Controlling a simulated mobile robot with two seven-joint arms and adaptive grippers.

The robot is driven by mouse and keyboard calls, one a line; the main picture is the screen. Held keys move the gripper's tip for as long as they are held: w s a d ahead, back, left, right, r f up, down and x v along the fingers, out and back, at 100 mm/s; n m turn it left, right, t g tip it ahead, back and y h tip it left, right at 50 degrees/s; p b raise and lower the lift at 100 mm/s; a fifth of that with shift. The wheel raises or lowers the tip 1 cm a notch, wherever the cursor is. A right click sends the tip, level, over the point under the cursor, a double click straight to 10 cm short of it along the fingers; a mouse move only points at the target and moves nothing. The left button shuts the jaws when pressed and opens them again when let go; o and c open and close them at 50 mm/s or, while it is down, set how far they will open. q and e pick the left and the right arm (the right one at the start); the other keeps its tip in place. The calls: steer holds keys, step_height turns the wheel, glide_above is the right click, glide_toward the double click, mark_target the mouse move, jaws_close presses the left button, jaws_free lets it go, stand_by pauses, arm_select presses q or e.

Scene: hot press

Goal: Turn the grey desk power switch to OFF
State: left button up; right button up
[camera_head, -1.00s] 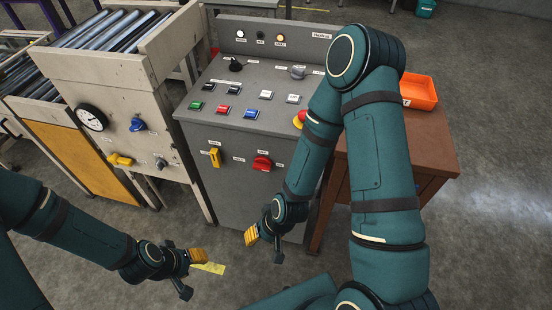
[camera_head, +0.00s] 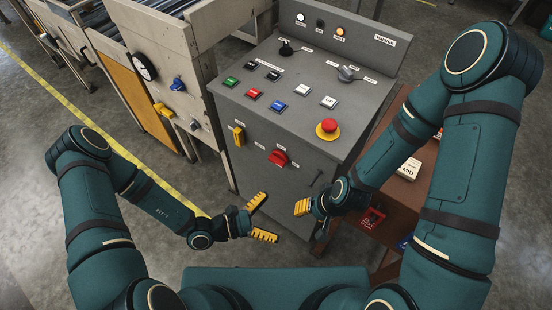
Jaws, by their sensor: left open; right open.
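The grey control desk (camera_head: 222,103) stands ahead of me. Its front face carries a red rotary switch (camera_head: 278,158) and a yellow lever-like switch (camera_head: 238,135). Its sloped top has a black knob (camera_head: 286,48) and a grey knob (camera_head: 347,73). The labels are too small to read, so I cannot tell which control is marked power or where it points. My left gripper (camera_head: 263,219) is open and empty, low before the desk's front, below the red switch. My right gripper (camera_head: 303,207) is empty, below and right of the red switch; its fingers are partly hidden.
A red mushroom button (camera_head: 328,129) sits on the desk top near several coloured push buttons. A beige roller machine (camera_head: 178,70) adjoins on the left. A brown table (camera_head: 392,190) stands right, with a white block (camera_head: 410,168) and red-framed item (camera_head: 372,218). Floor is clear at left.

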arm_select(q)
steer(key=w+a+n+t+y, duration=0.2)
steer(key=w+n+t, duration=0.2)
steer(key=t, duration=0.1)
steer(key=n+t+y, duration=0.4)
steer(key=n+t, duration=0.1)
glide_toward(277, 160)
steer(key=x, duration=0.3)
steer(key=b+x, duration=0.1)
steer(key=x, duration=0.2)
steer(key=f+b+x, duration=0.1)
steer(key=x, duration=0.3)
steer(key=c, duration=1.2)
